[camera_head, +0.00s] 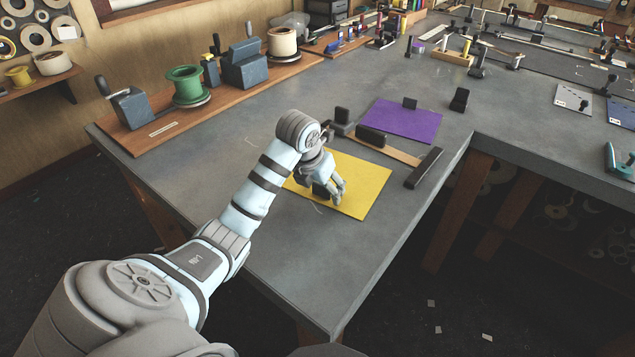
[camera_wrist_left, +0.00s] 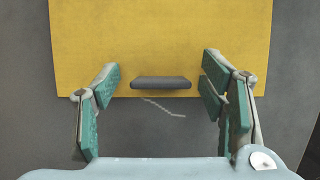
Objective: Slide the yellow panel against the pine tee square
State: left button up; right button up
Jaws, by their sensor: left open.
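The yellow panel (camera_head: 368,190) lies flat on the grey bench, near its front edge. A small dark grip block (camera_wrist_left: 160,83) stands on it near one edge in the left wrist view. The pine tee square (camera_head: 400,155) lies just beyond the panel, a pale wooden strip with a dark bar (camera_head: 424,168) at its right end. A narrow grey strip seems to part it from the panel near the right corner. My left gripper (camera_head: 335,195) is low over the panel, open, its fingers on either side of the grip block with gaps. My right gripper is out of view.
A dark block (camera_head: 371,136) sits at the tee square's strip. A purple panel (camera_head: 402,120) with a dark block lies beyond it. A wooden board (camera_head: 220,92) with spools and grey blocks runs along the back left. The bench right of the yellow panel is clear to its edge.

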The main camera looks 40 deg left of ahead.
aim_at(343, 175)
pick_arm(q)
jog(key=shift+s+r, duration=0.1)
jog(key=shift+s, duration=0.05)
jog(key=shift+c, duration=0.6)
jog(key=c, duration=1.2)
jog(key=shift+m+h, duration=0.3)
jog(key=shift+m, duration=0.6)
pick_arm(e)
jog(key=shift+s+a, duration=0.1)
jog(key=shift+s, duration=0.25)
pick_arm(q)
jog(key=shift+w+d+b, duration=0.15)
jog(key=shift+w+d, duration=0.15)
jog(key=shift+w, duration=0.8)
jog(key=shift+w+d+b, duration=0.15)
jog(key=shift+w+d, duration=0.1)
jog(key=shift+w, duration=0.85)
jog(key=shift+w+d+b, duration=0.15)
jog(key=shift+w+d, duration=0.15)
jog(key=shift+w, duration=0.8)
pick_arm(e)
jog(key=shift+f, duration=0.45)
pick_arm(q)
jog(key=o, duration=1.3)
